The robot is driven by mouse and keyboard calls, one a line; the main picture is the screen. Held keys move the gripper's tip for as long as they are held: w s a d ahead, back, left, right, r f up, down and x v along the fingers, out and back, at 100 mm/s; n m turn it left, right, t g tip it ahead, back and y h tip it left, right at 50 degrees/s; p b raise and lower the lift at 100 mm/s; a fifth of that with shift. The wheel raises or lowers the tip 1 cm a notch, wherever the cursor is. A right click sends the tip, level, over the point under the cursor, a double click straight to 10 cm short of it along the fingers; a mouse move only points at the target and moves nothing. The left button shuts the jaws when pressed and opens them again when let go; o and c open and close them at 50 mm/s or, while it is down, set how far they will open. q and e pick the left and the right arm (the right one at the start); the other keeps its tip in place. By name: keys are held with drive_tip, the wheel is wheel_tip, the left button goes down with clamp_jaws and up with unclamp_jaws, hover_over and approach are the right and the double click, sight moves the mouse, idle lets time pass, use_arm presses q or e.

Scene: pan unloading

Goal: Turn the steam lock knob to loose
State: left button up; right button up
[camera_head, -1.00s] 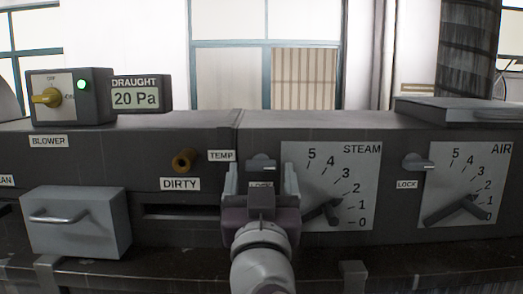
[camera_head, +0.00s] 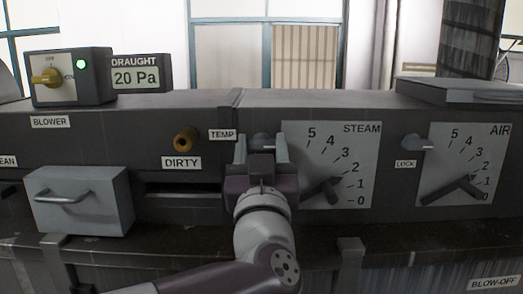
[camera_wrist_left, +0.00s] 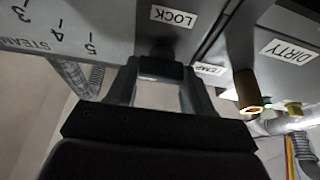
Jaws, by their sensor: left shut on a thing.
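The steam lock knob (camera_head: 261,139), a small grey knob, sits on the dark panel left of the white STEAM dial plate (camera_head: 352,150). My left gripper (camera_head: 261,150) has one finger on each side of it and is shut on it. In the left wrist view the dark knob (camera_wrist_left: 160,68) shows between the fingertips, below the LOCK label (camera_wrist_left: 172,16). In the head view my gripper covers that label. The exact angle of the knob is hard to tell. My right gripper is not in view.
A brass DIRTY knob (camera_head: 186,139) is left of the gripper. An AIR dial (camera_head: 460,150) with its own lock knob (camera_head: 417,142) is at right. A grey box with a handle (camera_head: 82,199) juts out at left. The blower switch box (camera_head: 70,77) stands above.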

use_arm(q)
drive_tip(key=n, duration=0.1)
drive_tip(key=n+y+b, duration=0.1)
drive_tip(key=shift+f+n, duration=0.25)
drive_tip(key=shift+n, duration=0.05)
drive_tip(key=n+y+b, duration=0.2)
drive_tip(key=n, duration=0.1)
drive_tip(key=shift+d+n+g, duration=0.1)
drive_tip(key=shift+n+g, duration=0.3)
drive_tip(key=n+y, duration=0.1)
drive_tip(key=n, duration=0.2)
drive_tip(key=n+g+y+b, duration=0.1)
drive_tip(key=n, duration=0.2)
drive_tip(key=shift+r+g, duration=0.15)
drive_tip(key=shift+g, duration=0.15)
drive_tip(key=n+g, duration=0.1)
drive_tip(key=n, duration=0.1)
drive_tip(key=n+g+y, duration=0.1)
drive_tip(key=n, duration=0.2)
drive_tip(key=shift+r+y, duration=0.1)
drive_tip(key=shift+y, duration=0.2)
drive_tip(key=shift+n+g, duration=0.8)
drive_tip(key=shift+n, duration=1.3)
drive_tip(key=o, duration=1)
drive_tip(key=shift+w, duration=0.1)
drive_tip(key=shift+o, duration=0.2)
